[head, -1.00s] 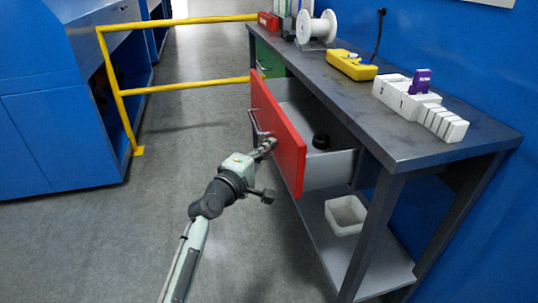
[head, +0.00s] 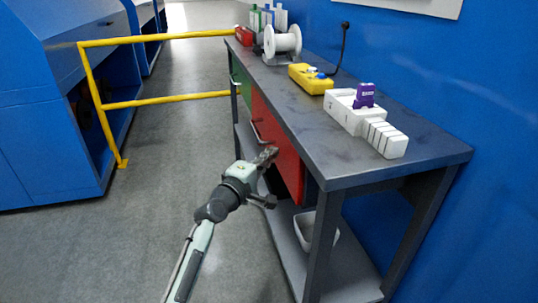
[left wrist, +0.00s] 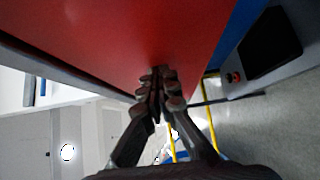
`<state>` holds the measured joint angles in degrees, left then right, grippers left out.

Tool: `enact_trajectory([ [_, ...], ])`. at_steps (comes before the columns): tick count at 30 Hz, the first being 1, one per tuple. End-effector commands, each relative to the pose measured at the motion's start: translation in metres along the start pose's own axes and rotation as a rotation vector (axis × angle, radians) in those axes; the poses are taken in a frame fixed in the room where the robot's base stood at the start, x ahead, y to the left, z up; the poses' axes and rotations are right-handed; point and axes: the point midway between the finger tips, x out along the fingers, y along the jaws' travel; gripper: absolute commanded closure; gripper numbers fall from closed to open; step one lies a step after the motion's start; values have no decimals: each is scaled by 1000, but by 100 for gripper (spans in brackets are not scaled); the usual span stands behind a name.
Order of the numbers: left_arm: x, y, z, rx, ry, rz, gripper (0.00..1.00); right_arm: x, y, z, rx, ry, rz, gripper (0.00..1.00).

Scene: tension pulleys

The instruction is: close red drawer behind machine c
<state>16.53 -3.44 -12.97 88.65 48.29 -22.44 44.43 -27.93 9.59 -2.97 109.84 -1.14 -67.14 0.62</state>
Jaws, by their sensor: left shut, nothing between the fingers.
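The red drawer (head: 279,140) is in the workbench, and its front panel stands about flush with the bench's front edge in the head view. Its inside no longer shows; I cannot tell whether a small gap is left. Its metal handle (head: 256,131) is on the front. My left gripper (head: 269,155) is shut and empty, with its fingertips at the lower near part of the red front. In the left wrist view the closed fingertips (left wrist: 157,82) are against or very near the red panel (left wrist: 140,35). My right gripper is not in view.
The workbench (head: 320,150) carries a white spool (head: 283,42), a yellow device (head: 309,78) and a white block holder (head: 365,122). A green drawer (head: 241,80) is beyond the red one. A white bin (head: 306,230) sits on the lower shelf. A yellow railing (head: 170,101) stands left; the floor between is free.

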Motion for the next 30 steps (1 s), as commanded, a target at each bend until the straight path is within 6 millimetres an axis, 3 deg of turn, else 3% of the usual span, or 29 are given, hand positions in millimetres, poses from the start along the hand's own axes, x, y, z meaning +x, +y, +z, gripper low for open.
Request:
enact_trajectory([
  [30, 1, 1, 2, -1, -5, 0, 100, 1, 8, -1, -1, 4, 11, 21],
])
